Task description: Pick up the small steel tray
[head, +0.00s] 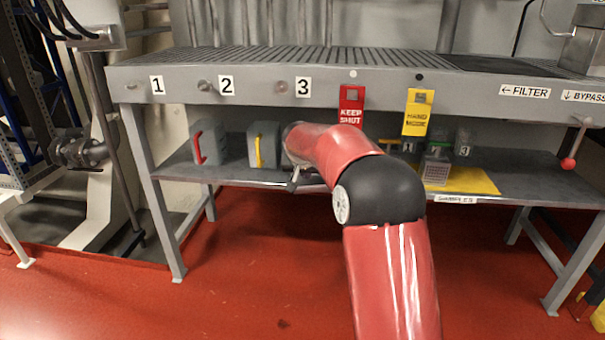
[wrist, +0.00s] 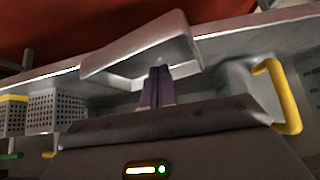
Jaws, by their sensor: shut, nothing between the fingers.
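A small steel tray (wrist: 140,48), pale grey with a raised rim, shows in the wrist view at the upper middle, on the grey shelf. My gripper (wrist: 160,70) is shut and empty. Its dark fingers stand close together and their tips overlap the tray's near side in the picture. I cannot tell whether they touch it. In the head view my red arm reaches to the lower shelf and hides most of the gripper and the tray.
The lower shelf (head: 510,184) holds a grey box with a red handle (head: 209,143), one with a yellow handle (head: 263,146), and a perforated basket (head: 436,171) near a yellow mat (head: 478,181). The bench top (head: 235,82) overhangs, with red (head: 351,104) and yellow (head: 418,112) tags hanging.

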